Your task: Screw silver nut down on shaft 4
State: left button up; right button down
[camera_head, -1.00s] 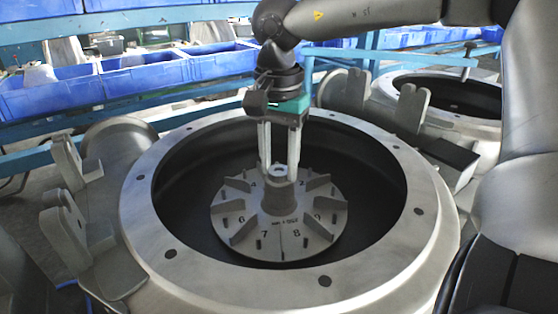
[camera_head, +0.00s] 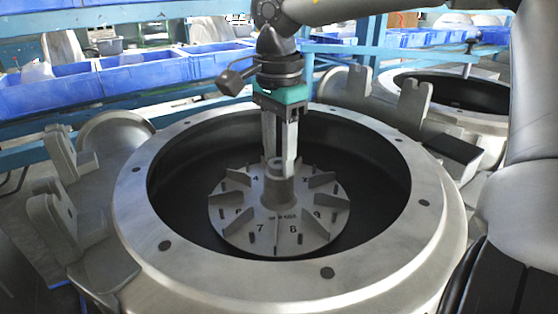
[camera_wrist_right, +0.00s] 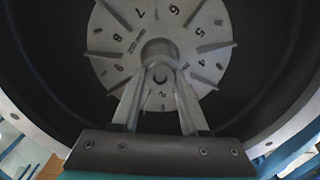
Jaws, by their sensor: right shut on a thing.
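My right gripper (camera_head: 279,166) comes straight down into the large round housing (camera_head: 155,262), its two fingers shut at the top of the central hub (camera_head: 279,190). In the right wrist view the fingertips (camera_wrist_right: 159,70) close in around a small round piece at the hub's centre. This looks like the silver nut (camera_wrist_right: 160,76), mostly hidden between the fingers. The shaft under it cannot be made out. The grey bladed wheel (camera_head: 237,231) around the hub carries printed numbers. My left gripper is not in view.
The housing's broad metal rim surrounds the gripper, with dark free space between the wheel and the wall. A second round housing (camera_head: 425,114) stands at the back right. Blue bins (camera_head: 135,80) line a blue rack behind.

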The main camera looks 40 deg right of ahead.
jog(key=m+b, duration=0.2)
jog(key=m, duration=0.3)
jog(key=shift+f, duration=0.1)
jog(key=m+b, duration=0.1)
jog(key=m, duration=0.4)
jog(key=shift+b, duration=0.35)
jog(key=m+b, duration=0.1)
jog(key=m, duration=0.4)
jog(key=shift+b, duration=0.3)
jog(key=m+b, duration=0.1)
jog(key=m, duration=0.3)
jog(key=shift+m, duration=0.4)
jog(key=c, duration=0.7)
grip_release()
jog(key=shift+c, duration=0.2)
